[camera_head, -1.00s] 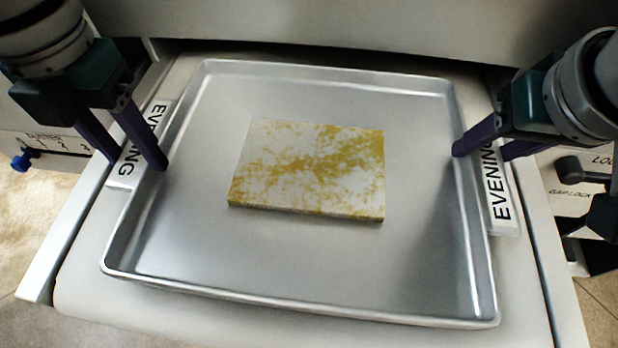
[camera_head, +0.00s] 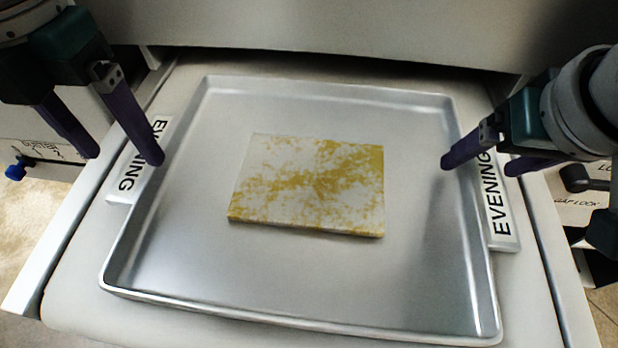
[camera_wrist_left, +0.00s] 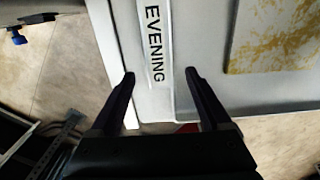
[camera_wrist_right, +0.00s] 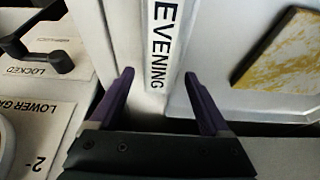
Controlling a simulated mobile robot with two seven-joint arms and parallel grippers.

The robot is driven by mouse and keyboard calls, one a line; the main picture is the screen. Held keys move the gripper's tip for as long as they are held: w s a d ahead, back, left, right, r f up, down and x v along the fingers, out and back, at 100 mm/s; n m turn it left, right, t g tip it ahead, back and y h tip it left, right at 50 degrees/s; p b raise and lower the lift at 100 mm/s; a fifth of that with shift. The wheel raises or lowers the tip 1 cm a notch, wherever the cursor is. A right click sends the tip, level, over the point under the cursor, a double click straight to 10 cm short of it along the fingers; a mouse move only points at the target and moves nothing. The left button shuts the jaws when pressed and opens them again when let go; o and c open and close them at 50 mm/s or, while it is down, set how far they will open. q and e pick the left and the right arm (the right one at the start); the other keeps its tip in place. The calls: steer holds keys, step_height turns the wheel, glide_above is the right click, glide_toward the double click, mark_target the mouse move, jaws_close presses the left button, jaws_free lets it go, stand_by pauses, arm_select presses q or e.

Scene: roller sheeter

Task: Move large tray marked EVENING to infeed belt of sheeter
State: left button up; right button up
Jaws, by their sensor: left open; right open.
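The large metal tray (camera_head: 300,290) has white EVENING labels on its left (camera_head: 138,160) and right (camera_head: 497,200) sides. It rests on the pale belt (camera_head: 75,300) of the machine, with a yellow-and-white slab (camera_head: 308,185) lying in it. My left gripper (camera_head: 125,158) is open at the tray's left side, its fingers on either side of the label, which also shows between them in the left wrist view (camera_wrist_left: 155,45). My right gripper (camera_head: 482,165) is open at the right side, its fingers straddling the right label (camera_wrist_right: 160,50). Whether any finger touches the tray I cannot tell.
The machine's pale housing (camera_head: 330,35) stands right behind the tray. A panel with a blue knob (camera_head: 16,170) is at the left. A panel with a dark lock handle (camera_wrist_right: 45,45) is at the right. Light rails flank the belt.

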steer(key=shift+r, duration=0.15)
arm_select(q)
step_height(320, 180, up, 8)
arm_select(e)
steer(key=v, duration=1.1)
steer(key=shift+s+r, duration=0.2)
steer(key=shift+r, duration=0.1)
